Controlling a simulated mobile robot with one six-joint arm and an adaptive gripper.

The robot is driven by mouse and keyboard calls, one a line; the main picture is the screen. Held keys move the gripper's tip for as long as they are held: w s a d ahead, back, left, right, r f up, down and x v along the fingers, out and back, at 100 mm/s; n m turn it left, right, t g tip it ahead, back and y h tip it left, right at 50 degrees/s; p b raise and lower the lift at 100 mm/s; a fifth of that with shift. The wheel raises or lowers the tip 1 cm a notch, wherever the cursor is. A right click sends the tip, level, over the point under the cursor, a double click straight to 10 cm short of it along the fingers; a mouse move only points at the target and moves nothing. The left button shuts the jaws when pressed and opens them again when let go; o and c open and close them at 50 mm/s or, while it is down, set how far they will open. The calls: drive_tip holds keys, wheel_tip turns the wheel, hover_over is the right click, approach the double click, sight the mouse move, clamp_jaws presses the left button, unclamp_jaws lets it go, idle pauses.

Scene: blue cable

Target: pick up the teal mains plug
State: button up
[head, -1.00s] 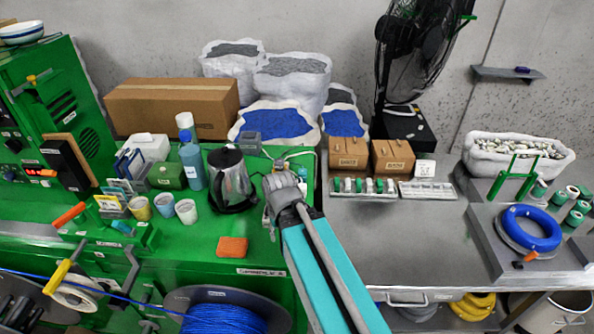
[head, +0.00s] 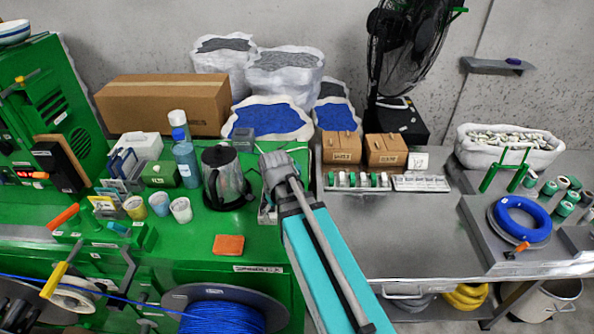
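I cannot make out the teal mains plug; it may be hidden behind my arm and gripper. My gripper (head: 273,160) is over the right part of the green bench, just right of the kettle, seen from behind. Its fingers are too small and hidden to tell whether they are open or shut, or hold anything. A small pale tray or holder (head: 266,212) shows partly beside my wrist, its contents mostly covered by the arm.
An orange block (head: 228,245) lies nearer the front. Small cartons (head: 341,147) and a parts rack stand right. The grey bench (head: 420,235) has clear room.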

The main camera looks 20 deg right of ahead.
drive_tip(key=w+d+r+n+p, duration=0.2)
drive_tip(key=w+d+n, duration=0.15)
drive_tip(key=w, duration=0.35)
drive_tip(key=w+d+r+n+p, duration=0.2)
drive_tip(key=w+d+r+n, duration=0.15)
drive_tip(key=w, duration=0.35)
drive_tip(key=r+n+p, duration=0.2)
drive_tip(key=n, duration=0.2)
hover_over(297, 167)
drive_tip(key=shift+w+a+f, duration=0.1)
drive_tip(key=shift+w+f, duration=0.05)
drive_tip(key=shift+f, duration=0.1)
drive_tip(key=shift+f, duration=0.1)
wheel_tip(297, 167, down, 8)
drive_tip(key=b, duration=0.8)
drive_tip(key=shift+f, duration=0.2)
drive_tip(key=shift+s+f+b, duration=0.15)
drive_tip(key=shift+f+b, duration=1.2)
drive_tip(key=shift+s+f+b, duration=0.1)
drive_tip(key=shift+f+b, duration=1.2)
drive_tip(key=shift+b, duration=0.05)
